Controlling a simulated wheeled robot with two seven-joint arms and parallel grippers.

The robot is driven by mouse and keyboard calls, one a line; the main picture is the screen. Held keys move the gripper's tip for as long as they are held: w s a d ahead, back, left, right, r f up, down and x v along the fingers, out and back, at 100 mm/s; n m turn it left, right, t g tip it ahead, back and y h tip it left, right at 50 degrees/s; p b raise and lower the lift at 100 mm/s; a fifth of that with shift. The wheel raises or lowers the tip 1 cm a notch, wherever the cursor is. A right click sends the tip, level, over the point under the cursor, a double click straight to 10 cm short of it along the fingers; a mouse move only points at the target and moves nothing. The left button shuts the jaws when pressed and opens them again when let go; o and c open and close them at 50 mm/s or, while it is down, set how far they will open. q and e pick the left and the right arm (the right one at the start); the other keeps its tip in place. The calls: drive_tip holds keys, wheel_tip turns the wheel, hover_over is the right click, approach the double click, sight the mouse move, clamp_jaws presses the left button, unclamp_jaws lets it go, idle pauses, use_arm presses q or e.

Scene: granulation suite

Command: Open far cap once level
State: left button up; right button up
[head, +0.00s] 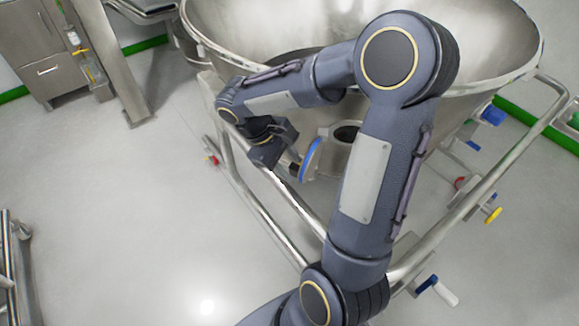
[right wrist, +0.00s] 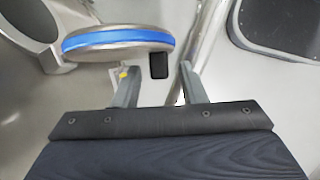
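A round steel cap with a blue rim (head: 311,158) stands on edge beside a short steel port (head: 344,134) on the large bowl's lower side. The port's dark mouth is visible, and the cap is swung away from it. In the right wrist view the blue-rimmed cap (right wrist: 118,40) is seen edge-on, with a black handle (right wrist: 159,66) at its right end. My right gripper (head: 293,169) is at the cap's left side. In its wrist view the two fingers (right wrist: 159,78) are apart, with the handle between their tips and gaps on both sides. My left gripper is not visible.
The large steel bowl (head: 250,40) sits in a tubular frame (head: 262,213) with coloured fittings. My right arm crosses in front of it. A steel cabinet (head: 40,50) stands at the back left.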

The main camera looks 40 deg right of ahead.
drive_tip(key=shift+s+d+f, duration=0.1)
drive_tip(key=shift+f, duration=0.25)
clamp_jaws()
drive_tip(key=shift+s, duration=0.1)
